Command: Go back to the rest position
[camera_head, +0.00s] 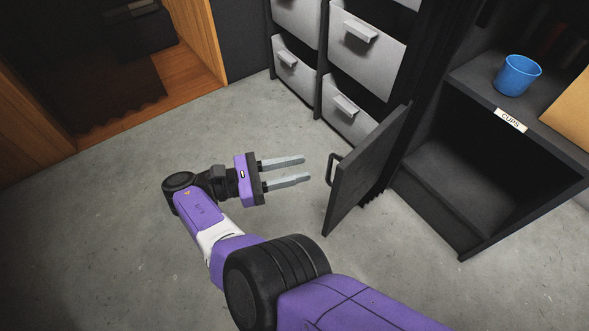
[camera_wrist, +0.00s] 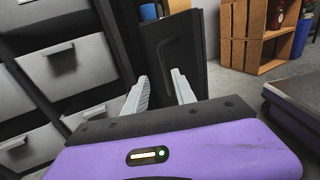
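My gripper (camera_head: 287,172) is open and empty, held above the grey floor in the head view. Its two grey fingers are apart and point right, towards a dark cabinet door (camera_head: 362,172) that stands swung open. The fingers are a short way left of the door's black handle (camera_head: 331,168) and do not touch it in the head view. In the wrist view the fingers (camera_wrist: 159,92) point at the door (camera_wrist: 182,50), with its handle (camera_wrist: 176,65) beyond and between the tips.
The open door belongs to a dark cabinet (camera_head: 440,190) with an empty lower compartment. A blue cup (camera_head: 517,75) stands on its shelf above a "CUPS" label (camera_head: 510,120). Grey drawers (camera_head: 365,50) stand behind. A wooden shelf unit (camera_head: 195,40) is at upper left. Floor (camera_head: 100,220) around my arm is clear.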

